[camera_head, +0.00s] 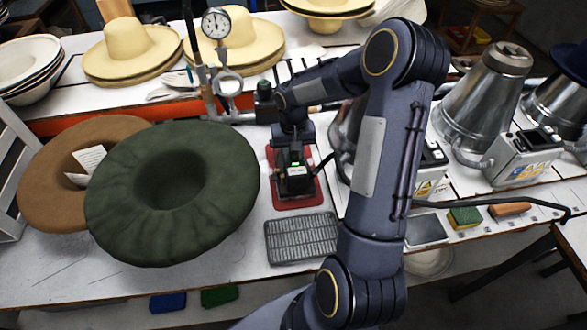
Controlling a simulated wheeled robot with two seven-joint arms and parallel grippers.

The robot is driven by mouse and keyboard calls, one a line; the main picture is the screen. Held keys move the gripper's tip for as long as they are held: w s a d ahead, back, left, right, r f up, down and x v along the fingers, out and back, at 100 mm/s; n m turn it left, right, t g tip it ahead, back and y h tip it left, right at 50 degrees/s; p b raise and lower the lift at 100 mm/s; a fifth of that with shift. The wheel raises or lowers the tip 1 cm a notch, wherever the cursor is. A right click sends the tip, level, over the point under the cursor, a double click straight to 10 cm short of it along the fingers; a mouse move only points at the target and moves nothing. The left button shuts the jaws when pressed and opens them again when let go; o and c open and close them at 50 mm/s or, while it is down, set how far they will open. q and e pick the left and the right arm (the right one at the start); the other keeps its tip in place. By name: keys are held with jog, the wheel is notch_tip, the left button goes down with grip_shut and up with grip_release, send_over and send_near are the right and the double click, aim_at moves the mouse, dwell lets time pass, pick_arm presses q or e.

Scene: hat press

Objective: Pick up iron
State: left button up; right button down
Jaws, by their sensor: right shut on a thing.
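My right gripper (292,158) reaches down over a red pad (312,194) at the middle of the white table. It is shut on the iron (296,185), a dark body low between the fingers and over the pad. My own wrist and gripper cover most of the iron, so its handle and outline are hard to make out. I cannot tell whether the iron touches the pad or is slightly above it. My left gripper is not in view.
A dark green hat (210,215) overlaps a brown hat (50,170) on the left. A grey ribbed plate (302,238) lies in front of the pad. A pressure gauge on pipes (216,23) stands behind. Metal cones (480,95) stand at right; straw hats (125,50) lie at back.

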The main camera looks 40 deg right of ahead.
jog(key=shift+w+d+r, duration=0.1)
jog(key=shift+w+r, duration=0.05)
jog(key=shift+r, duration=0.2)
notch_tip(320, 180, up, 9)
jog(key=shift+r+b, duration=0.1)
jog(key=shift+b, duration=0.35)
jog(key=shift+r+p, duration=0.4)
jog(key=shift+r, duration=0.4)
notch_tip(320, 180, up, 5)
jog(key=p, duration=0.4)
jog(key=shift+f, duration=0.1)
